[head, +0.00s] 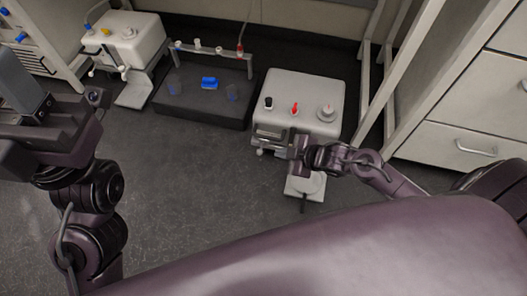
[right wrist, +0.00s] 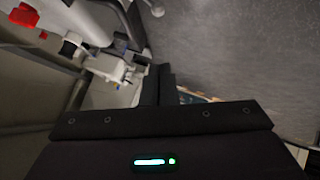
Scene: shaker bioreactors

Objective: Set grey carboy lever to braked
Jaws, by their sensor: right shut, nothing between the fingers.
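A white bench unit (head: 303,100) stands right of centre in the head view. On its top are a black knob (head: 268,103), a red knob (head: 294,108) and a round pale grey knob (head: 327,113). I cannot tell which part is the grey carboy lever, or its setting. My right gripper (head: 298,147) is shut and empty at the unit's front face, partly covering it. In the right wrist view its black fingers (right wrist: 158,85) are together beside pale fittings (right wrist: 108,65); contact is unclear. My left gripper (head: 80,115) is at the left, away from the unit; its jaw opening is unclear.
A low white platform (head: 305,186) sits before the unit. A black tray (head: 205,97) with a blue item (head: 209,83) is left of it. Another white unit (head: 124,40) stands farther left. White drawers (head: 455,145) are at the right. Dark surface in front is clear.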

